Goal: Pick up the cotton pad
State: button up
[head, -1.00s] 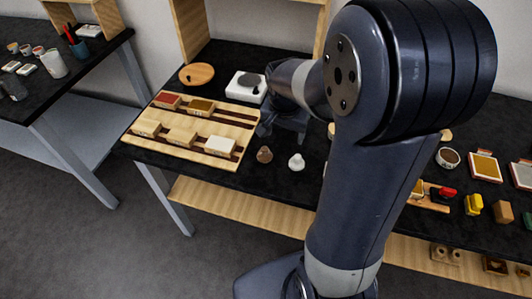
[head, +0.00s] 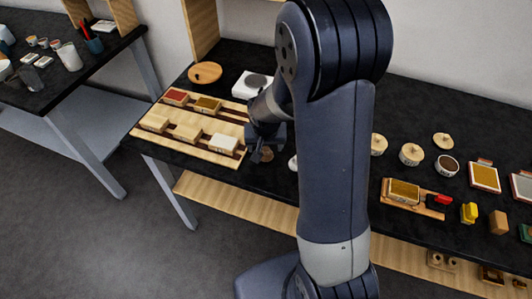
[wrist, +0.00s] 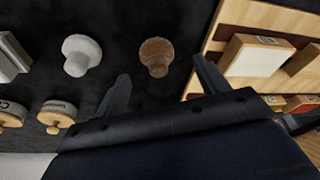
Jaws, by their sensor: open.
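A white knob-shaped pad (wrist: 80,55), which looks like the cotton pad, stands on the dark table left of my gripper (wrist: 160,69) in the wrist view. In the head view the brown pad (head: 267,154) is partly behind my gripper (head: 258,152). My gripper holds nothing.
A wooden rack (head: 150,137) with several blocks lies close to the left of my gripper. A white device (head: 252,84) and a round wooden lid (head: 205,72) are behind it. Small lidded jars (head: 411,154) stand to the right.

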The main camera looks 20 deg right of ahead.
aim_at(266, 149)
jog(key=shift+p+x, duration=0.45)
jog(key=shift+x, duration=1.7)
jog(key=shift+d, duration=0.15)
jog(key=shift+c, duration=0.4)
jog(key=c, duration=1)
notch_tip(266, 149, up, 10)
jog(key=shift+b, duration=0.6)
jog(key=o, duration=0.4)
jog(key=c, duration=0.3)
